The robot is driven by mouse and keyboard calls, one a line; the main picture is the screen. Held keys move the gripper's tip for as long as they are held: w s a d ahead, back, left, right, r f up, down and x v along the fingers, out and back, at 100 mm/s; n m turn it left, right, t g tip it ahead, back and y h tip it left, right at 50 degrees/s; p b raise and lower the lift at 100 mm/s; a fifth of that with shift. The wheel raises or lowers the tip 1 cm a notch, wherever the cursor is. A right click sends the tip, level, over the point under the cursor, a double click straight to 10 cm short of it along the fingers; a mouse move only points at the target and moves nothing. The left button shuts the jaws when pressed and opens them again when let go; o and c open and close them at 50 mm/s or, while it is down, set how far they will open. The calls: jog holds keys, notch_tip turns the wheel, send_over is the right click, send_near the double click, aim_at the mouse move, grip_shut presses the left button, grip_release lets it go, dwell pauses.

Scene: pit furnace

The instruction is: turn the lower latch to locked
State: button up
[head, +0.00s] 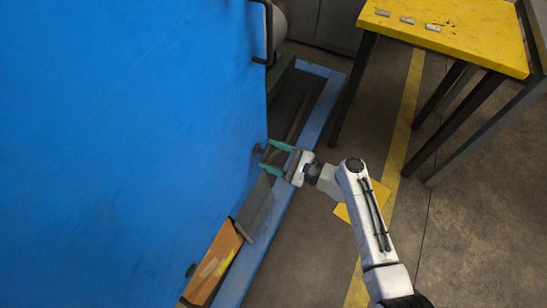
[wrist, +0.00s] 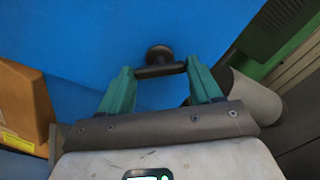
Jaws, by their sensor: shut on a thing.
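The latch is a dark round knob with a short bar (wrist: 160,54) on the blue door panel (wrist: 90,30). In the head view the latch (head: 257,149) is a small dark shape at the panel's right edge. My gripper (wrist: 160,73) has its two green fingertips at either end of the latch bar, shut on it. In the wrist view the bar lies nearly level between the fingertips. In the head view my gripper (head: 267,156) reaches in from the right against the panel. No lock marking is visible.
A dark bar-like handle (head: 266,35) is at the panel's top right. An orange box (head: 212,264) and grey part lie inside the blue base frame (head: 325,108).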

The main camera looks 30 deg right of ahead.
jog(key=shift+f+n+b, duration=0.1)
jog(key=shift+n+b, duration=3.65)
jog(key=shift+n, duration=1.45)
jog(key=o, duration=1.1)
jog(key=shift+c, duration=0.2)
jog(key=v, duration=1)
jog(key=shift+s+d, duration=0.2)
jog(key=shift+s, duration=0.15)
